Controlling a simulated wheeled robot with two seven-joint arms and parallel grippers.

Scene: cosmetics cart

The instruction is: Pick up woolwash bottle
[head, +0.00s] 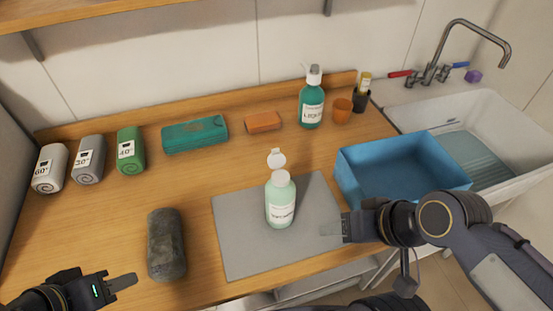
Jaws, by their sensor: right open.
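A pale mint bottle (281,205) with an open white flip cap stands upright on the grey mat (240,253). Its label is too small to read surely. A darker teal pump bottle (311,100) with a white label stands at the back, and I cannot tell from the labels which one is the woolwash bottle. My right gripper (330,229) is open and empty, just right of the mint bottle and apart from it, over the mat's right edge. My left gripper (123,283) is at the lower left, far from both bottles; its finger opening cannot be made out.
A blue basin (395,180) stands right of the mat, beside the sink (480,125). A dark grey roll (166,245) lies left of the mat. Rolled towels, a teal packet (195,135), an orange block (263,122) and an orange cup (342,111) line the back.

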